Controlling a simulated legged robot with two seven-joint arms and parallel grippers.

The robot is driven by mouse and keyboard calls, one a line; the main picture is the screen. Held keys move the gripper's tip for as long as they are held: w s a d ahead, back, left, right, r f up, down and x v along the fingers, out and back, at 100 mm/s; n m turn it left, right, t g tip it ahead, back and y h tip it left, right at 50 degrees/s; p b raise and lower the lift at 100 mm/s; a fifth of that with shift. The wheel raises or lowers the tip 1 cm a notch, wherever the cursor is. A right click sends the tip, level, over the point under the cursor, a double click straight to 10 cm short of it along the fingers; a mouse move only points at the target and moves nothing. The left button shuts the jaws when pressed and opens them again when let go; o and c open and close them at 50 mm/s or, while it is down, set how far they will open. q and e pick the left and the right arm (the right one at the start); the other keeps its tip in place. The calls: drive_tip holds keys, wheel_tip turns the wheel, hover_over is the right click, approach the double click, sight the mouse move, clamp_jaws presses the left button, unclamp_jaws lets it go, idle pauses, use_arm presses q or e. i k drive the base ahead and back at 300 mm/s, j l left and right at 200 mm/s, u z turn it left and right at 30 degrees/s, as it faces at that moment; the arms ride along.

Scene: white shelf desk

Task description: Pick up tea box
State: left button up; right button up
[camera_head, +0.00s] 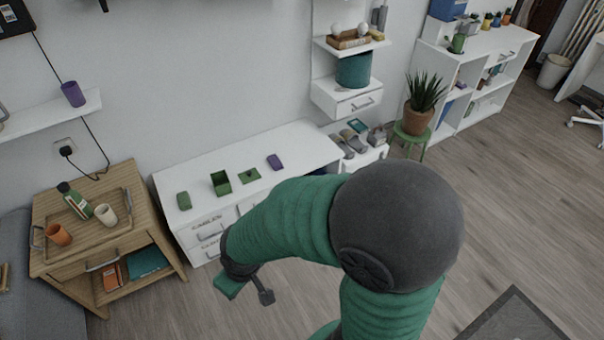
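Several small items stand on the white shelf desk (290,140): a closed green container (183,201), an open green box (221,184), a flat green piece with a small dark knob (250,176), and a purple container (275,162). I cannot tell for certain which is the tea box. My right gripper (248,291) hangs in front of the desk, lower than its top and apart from these items. Its fingers are spread and nothing shows between them. My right arm hides part of the desk's front and right side. My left gripper is out of view.
A wooden side table (150,190) with a tray, bottle and cups stands at the left. A wall shelf (60,112) holds a purple cup (73,94). A potted plant (421,108) stands on a green stool right of the desk. Floor at the lower right is mostly clear.

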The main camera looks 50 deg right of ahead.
sight(221, 183)
drive_tip(key=z, duration=1.05)
drive_tip(key=i+l+u, duration=0.4)
drive_tip(key=i+l, duration=0.2)
drive_tip(key=l, duration=0.15)
drive_tip(key=i+l+u, duration=0.2)
drive_tip(key=l, duration=0.25)
drive_tip(key=i+l+u, duration=0.15)
drive_tip(key=i+l, duration=0.3)
drive_tip(key=i+l+u, duration=0.15)
drive_tip(key=i+l, duration=0.3)
drive_tip(key=l, duration=0.15)
